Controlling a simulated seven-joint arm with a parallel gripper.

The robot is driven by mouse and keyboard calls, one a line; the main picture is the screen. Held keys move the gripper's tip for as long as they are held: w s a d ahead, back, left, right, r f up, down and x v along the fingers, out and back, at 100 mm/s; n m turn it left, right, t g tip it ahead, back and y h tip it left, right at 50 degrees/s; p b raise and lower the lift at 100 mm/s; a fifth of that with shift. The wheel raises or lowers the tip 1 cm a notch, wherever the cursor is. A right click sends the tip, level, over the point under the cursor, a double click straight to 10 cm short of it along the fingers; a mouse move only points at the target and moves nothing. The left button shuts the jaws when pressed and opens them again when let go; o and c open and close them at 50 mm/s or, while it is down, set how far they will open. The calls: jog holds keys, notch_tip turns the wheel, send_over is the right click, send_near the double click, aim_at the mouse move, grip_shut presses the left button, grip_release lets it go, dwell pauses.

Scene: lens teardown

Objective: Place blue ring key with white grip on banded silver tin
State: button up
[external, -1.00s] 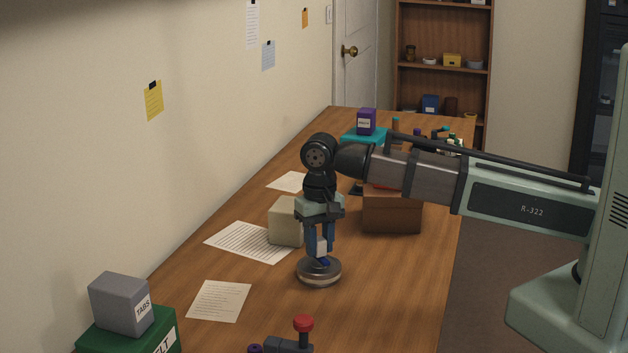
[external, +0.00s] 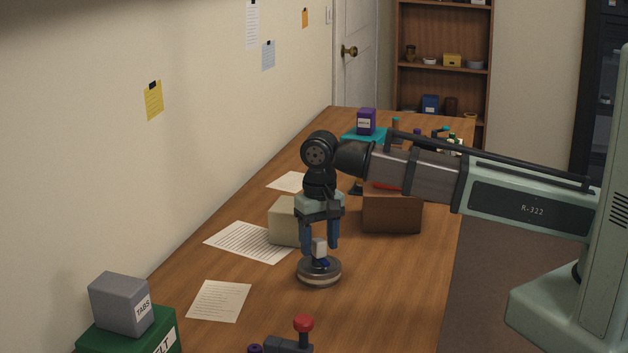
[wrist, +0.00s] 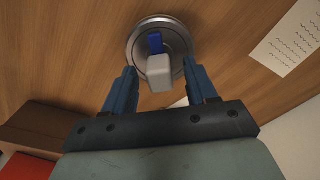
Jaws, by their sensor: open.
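The blue ring key with white grip (external: 320,250) stands on top of the banded silver tin (external: 318,275), its white grip upward. In the wrist view the white grip (wrist: 159,72) and a blue part (wrist: 155,43) lie over the tin's round lid (wrist: 141,65). My gripper (external: 319,246) is open above the tin, with one blue finger on each side of the grip and gaps between. In the wrist view my gripper (wrist: 160,84) also shows its fingers apart, clear of the grip. The key's lower end is partly hidden.
A brown box (external: 392,212) and a cream block (external: 285,222) stand just behind my gripper. Papers (external: 219,301) lie to the left. A red-knobbed joystick (external: 303,325) is in front. Bare wood lies to the tin's right.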

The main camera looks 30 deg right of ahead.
aim_at(319, 239)
notch_tip(319, 239, up, 12)
jog(key=shift+f, duration=0.2)
dwell(0.4)
jog(key=shift+w, duration=0.1)
dwell(0.4)
